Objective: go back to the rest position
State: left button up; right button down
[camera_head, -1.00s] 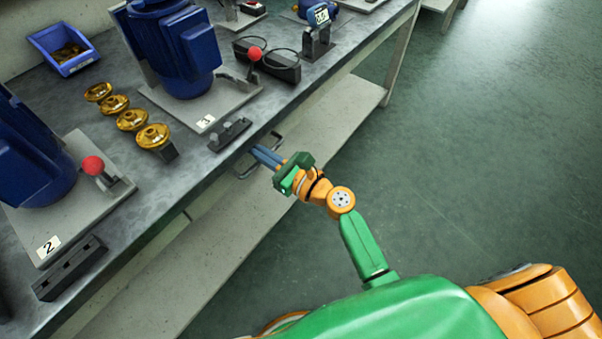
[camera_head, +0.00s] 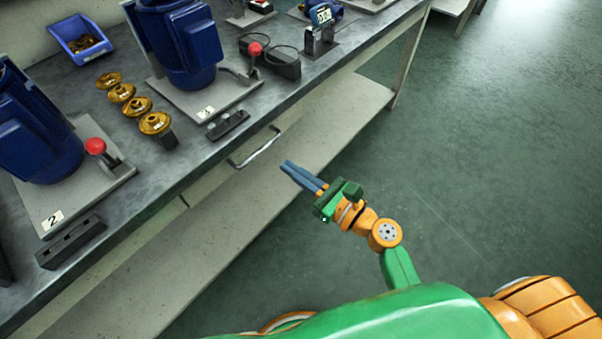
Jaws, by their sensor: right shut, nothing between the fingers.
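My right gripper (camera_head: 287,166) has grey-blue fingers and a green and orange wrist. It is shut with nothing between its fingers. It hangs in free air in front of the workbench (camera_head: 215,150), to the right of and apart from the metal drawer handle (camera_head: 255,148). My left gripper is not in view.
On the bench stand blue pumps (camera_head: 185,45) on grey plates with red-knobbed levers (camera_head: 255,50), a row of several brass parts (camera_head: 138,105), a blue bin (camera_head: 80,40) and dark blocks (camera_head: 70,243). A lower shelf (camera_head: 240,205) runs under the bench. The green floor (camera_head: 470,170) at right is clear.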

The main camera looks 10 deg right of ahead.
jog(key=s+d+f+n+g+h, duration=0.2)
jog(key=s+f+n+g, duration=0.15)
jog(key=f, duration=0.55)
jog(key=s+d+f+n+g+h, duration=0.25)
jog(key=s+f+n, duration=0.2)
jog(key=f, duration=0.55)
jog(key=s+d+f+n+g+h, duration=0.1)
jog(key=s+f+n+g+h, duration=0.15)
jog(key=f+n, duration=0.45)
jog(key=s+d+f+n+g+h, duration=0.2)
jog(key=s+d+f+n, duration=0.1)
jog(key=s+f+n, duration=0.55)
jog(key=s+d+f+n+g+h, duration=0.2)
jog(key=s+d+f+n+g, duration=0.25)
jog(key=s, duration=0.65)
pick_arm(q)
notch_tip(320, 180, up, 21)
jog(key=p, duration=2.1)
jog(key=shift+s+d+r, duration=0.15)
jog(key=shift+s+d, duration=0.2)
pick_arm(e)
notch_tip(320, 180, up, 21)
jog(key=s+a+n+t, duration=0.1)
jog(key=s+n, duration=0.1)
jog(key=n, duration=0.1)
pick_arm(q)
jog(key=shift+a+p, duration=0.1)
jog(key=shift+p, duration=0.2)
